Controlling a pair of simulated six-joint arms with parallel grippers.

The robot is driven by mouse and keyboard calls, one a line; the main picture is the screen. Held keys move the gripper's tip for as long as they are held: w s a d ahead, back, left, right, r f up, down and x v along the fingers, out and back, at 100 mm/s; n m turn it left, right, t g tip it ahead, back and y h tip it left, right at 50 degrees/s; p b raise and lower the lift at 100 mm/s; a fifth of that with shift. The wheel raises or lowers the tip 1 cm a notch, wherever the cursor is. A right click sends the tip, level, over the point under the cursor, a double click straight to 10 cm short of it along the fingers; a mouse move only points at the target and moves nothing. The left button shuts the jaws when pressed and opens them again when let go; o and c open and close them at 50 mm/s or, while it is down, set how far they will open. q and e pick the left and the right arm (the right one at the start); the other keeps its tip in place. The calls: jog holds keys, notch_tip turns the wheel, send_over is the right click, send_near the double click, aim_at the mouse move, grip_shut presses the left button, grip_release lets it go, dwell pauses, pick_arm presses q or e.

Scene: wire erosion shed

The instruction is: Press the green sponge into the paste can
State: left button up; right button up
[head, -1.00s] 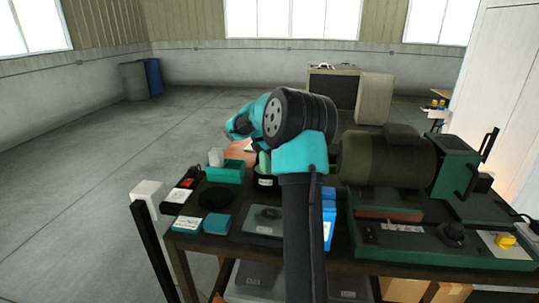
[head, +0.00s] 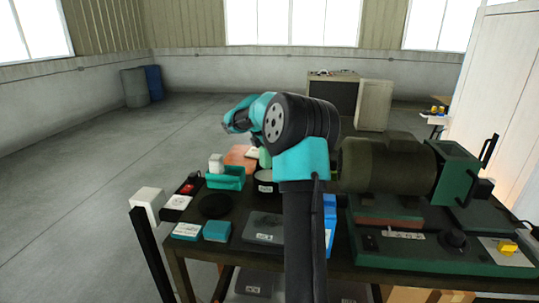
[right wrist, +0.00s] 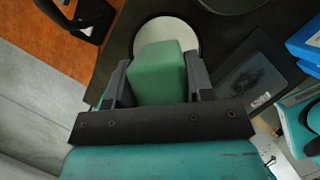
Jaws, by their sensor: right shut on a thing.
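The green sponge (right wrist: 158,72) is a pale green block clamped between the two dark fingers of my right gripper (right wrist: 158,84). In the head view a small part of the sponge (head: 264,158) shows beside my arm, above the paste can (head: 264,187). The can is dark and round with a white label. In the right wrist view its pale round top (right wrist: 166,28) lies beyond the sponge, which covers its near part. I cannot tell whether they touch. My right arm hides most of the gripper in the head view. My left gripper is not in view.
A teal open box (head: 225,180) with a white block stands left of the can, near a black round disc (head: 215,205). A grey flat case (head: 263,228) lies in front. Blue boxes (head: 330,220) and a green machine (head: 400,165) stand to the right.

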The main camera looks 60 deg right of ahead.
jog(key=shift+r, duration=1.15)
jog(key=w+a+f, duration=0.3)
jog(key=w+a, duration=0.4)
jog(key=a, duration=0.1)
jog(key=w+a+f+m, duration=0.1)
jog(key=w+a+f, duration=0.3)
jog(key=w+a, duration=0.3)
jog(key=w+a+f+m, duration=0.1)
jog(key=w+a+f, duration=0.3)
jog(key=w+a, duration=0.3)
jog(key=shift+a+g, duration=0.4)
jog(key=shift+a, duration=1.85)
jog(key=w+a+f+m, duration=0.1)
jog(key=w+a+f, duration=0.1)
jog(key=a, duration=0.5)
jog(key=w+a+f, duration=0.2)
jog(key=a, duration=0.6)
jog(key=s+a+f+m+y, duration=0.1)
jog(key=a+f+m, duration=0.2)
jog(key=f, duration=0.7)
jog(key=s+a+f+m+g+y, duration=0.1)
jog(key=a+f+m, duration=0.2)
jog(key=a+f, duration=0.4)
jog(key=s+a+f+m+y, duration=0.1)
jog(key=a+f, duration=0.5)
jog(key=f, duration=0.8)
jog(key=m+y, duration=0.1)
jog(key=m, duration=0.1)
jog(key=shift+m+g, duration=0.3)
jog(key=shift+g, duration=0.1)
